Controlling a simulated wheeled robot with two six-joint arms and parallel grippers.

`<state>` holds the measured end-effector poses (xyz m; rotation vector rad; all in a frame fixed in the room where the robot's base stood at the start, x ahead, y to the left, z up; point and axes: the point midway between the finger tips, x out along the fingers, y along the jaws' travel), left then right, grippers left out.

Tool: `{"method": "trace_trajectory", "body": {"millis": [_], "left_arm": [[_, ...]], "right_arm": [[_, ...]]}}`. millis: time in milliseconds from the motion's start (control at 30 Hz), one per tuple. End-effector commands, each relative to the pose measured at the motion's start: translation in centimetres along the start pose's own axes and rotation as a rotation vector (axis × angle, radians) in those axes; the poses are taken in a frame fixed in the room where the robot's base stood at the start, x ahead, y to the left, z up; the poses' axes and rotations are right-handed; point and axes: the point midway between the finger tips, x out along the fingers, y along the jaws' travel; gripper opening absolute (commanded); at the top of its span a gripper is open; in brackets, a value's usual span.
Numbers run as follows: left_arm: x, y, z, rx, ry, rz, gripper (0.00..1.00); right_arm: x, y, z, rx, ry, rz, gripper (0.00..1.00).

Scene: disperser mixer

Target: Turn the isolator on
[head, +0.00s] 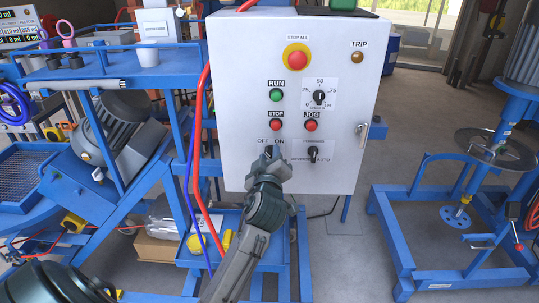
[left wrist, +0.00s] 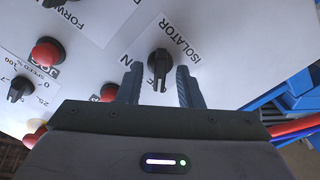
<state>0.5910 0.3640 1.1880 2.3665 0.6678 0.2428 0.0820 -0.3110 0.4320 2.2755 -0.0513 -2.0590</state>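The isolator knob (left wrist: 160,64) is a black rotary switch on the white panel, beside the printed word ISOLATOR in the left wrist view. Its handle lies roughly upright in that picture. In the head view my gripper hides the knob, below the OFF and ON labels of the control cabinet (head: 235,90). My left gripper (head: 272,153) is at the lower part of the panel face. In the left wrist view its two fingers (left wrist: 158,72) are apart, one on each side of the knob, with gaps visible. I cannot tell whether they touch the panel. My right gripper is not in view.
Close above the gripper are the red STOP button (head: 275,125) and red JOG button (head: 311,125). Red and blue cables hang left of the cabinet. A blue stand (head: 405,225) with a mixing disc stands right.

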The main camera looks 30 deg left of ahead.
Motion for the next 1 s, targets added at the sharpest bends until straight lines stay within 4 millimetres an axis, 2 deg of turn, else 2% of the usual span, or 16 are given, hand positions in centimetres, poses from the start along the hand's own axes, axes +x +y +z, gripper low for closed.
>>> {"method": "trace_trajectory", "body": {"millis": [167,333,367,767,1000], "left_arm": [[0.00,-0.01,0.03,0.000,0.000,0.000,0.33],[-0.01,-0.01,0.03,0.000,0.000,0.000,0.01],[-0.01,-0.01,0.03,0.000,0.000,0.000,0.00],[-0.02,0.01,0.03,0.049,-0.001,0.000,0.00],[-0.01,0.09,0.01,0.201,-0.001,0.000,0.00]], "right_arm": [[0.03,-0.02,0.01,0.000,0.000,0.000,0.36],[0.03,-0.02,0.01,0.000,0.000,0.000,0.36],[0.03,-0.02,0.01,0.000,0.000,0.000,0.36],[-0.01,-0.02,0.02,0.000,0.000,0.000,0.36],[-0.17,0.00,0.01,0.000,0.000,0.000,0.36]]}}
